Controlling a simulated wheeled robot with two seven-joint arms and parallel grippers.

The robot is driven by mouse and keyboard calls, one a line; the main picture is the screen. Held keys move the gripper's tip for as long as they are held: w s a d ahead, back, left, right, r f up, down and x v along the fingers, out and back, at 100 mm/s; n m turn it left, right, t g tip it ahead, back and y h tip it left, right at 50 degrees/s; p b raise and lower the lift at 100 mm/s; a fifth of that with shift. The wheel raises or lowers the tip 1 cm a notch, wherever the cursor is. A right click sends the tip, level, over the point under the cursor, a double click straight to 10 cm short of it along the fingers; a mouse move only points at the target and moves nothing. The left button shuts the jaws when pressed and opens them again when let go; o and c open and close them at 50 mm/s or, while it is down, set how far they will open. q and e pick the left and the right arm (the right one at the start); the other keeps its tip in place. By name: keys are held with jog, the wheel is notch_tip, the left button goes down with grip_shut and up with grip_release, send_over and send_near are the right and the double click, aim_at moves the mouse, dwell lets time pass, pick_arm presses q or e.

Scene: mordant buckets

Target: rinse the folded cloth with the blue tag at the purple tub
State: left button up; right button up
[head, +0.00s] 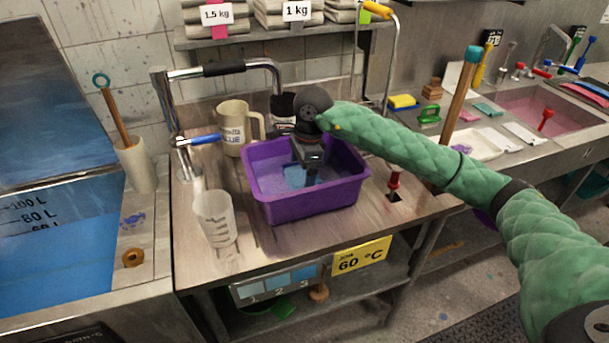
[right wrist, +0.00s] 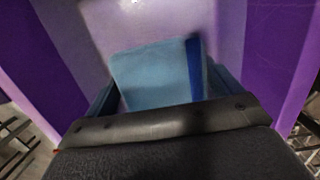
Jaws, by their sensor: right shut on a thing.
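The purple tub (head: 300,205) stands on the steel counter and holds pale purple liquid. My right gripper (head: 308,178) reaches down into the tub from above and is shut on the folded cloth (head: 292,177), a light blue piece low inside the tub. In the right wrist view the folded cloth (right wrist: 152,76) sits between the fingers, with a darker blue tag (right wrist: 194,70) along its right edge. The tub's purple walls (right wrist: 262,60) rise on both sides. How deep the cloth sits in the liquid I cannot tell. My left gripper is not in view.
A clear measuring cup (head: 215,222) stands left of the tub, and a beige jug (head: 234,128) behind it. A tap (head: 180,130) rises at the back left. A red-handled tool (head: 394,184) stands close on the right. The counter's front strip is clear.

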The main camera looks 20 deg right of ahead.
jog(key=shift+w+a, duration=0.1)
jog(key=shift+r+p, duration=0.7)
jog(key=shift+r, duration=4.1)
notch_tip(320, 180, up, 5)
send_over(300, 171)
jog(key=shift+p, duration=0.4)
